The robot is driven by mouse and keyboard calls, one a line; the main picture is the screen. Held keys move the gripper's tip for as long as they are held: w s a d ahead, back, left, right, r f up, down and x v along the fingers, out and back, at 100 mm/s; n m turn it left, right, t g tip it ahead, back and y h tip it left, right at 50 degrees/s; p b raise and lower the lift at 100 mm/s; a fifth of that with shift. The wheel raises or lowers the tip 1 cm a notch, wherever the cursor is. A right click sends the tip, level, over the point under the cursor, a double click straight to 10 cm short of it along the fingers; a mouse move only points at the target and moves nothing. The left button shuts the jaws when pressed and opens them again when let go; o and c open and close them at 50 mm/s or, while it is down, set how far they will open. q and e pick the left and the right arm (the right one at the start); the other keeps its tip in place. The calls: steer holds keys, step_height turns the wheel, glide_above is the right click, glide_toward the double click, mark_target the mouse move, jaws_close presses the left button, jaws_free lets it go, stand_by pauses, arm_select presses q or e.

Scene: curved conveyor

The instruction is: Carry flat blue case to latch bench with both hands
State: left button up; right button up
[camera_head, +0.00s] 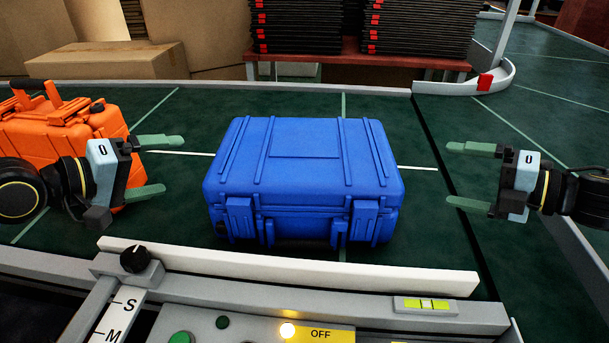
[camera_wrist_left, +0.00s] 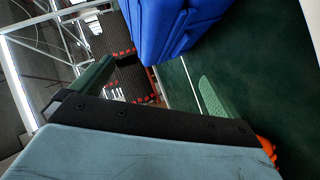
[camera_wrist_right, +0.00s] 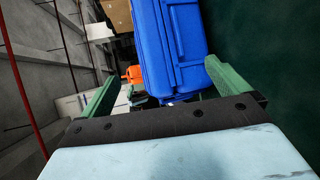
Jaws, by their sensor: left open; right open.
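The flat blue case (camera_head: 304,170) lies closed on the green conveyor, its two latches facing me. My left gripper (camera_head: 160,164) is open and empty to the left of the case, its fingers pointing at it with a gap between. My right gripper (camera_head: 470,177) is open and empty to the right of the case, also apart from it. In the left wrist view the blue case (camera_wrist_left: 170,25) is beyond the fingers. In the right wrist view the blue case (camera_wrist_right: 172,45) is ahead, between and beyond the fingertips. I cannot identify a latch bench.
An orange case (camera_head: 60,125) stands on the belt behind my left gripper. A white rail (camera_head: 290,267) and a control panel (camera_head: 235,328) run along the near edge. Cardboard boxes (camera_head: 100,62) and stacked black trays (camera_head: 418,28) stand behind the conveyor (camera_head: 200,105).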

mark_target(214, 159)
arm_select(q)
steer(key=x, duration=1.1)
steer(key=shift+w+d, duration=0.15)
steer(key=shift+d, duration=0.05)
arm_select(e)
steer(key=x, duration=1.1)
steer(key=shift+a, duration=0.15)
arm_select(q)
steer(key=c, duration=1.7)
arm_select(e)
steer(key=c, duration=1.7)
arm_select(q)
steer(key=shift+c, duration=0.5)
arm_select(e)
steer(key=shift+f, duration=0.1)
steer(key=c, duration=0.3)
arm_select(q)
steer(key=shift+r, duration=0.2)
arm_select(e)
steer(key=shift+a+r, duration=0.15)
steer(key=shift+r, duration=0.1)
steer(key=shift+c, duration=0.2)
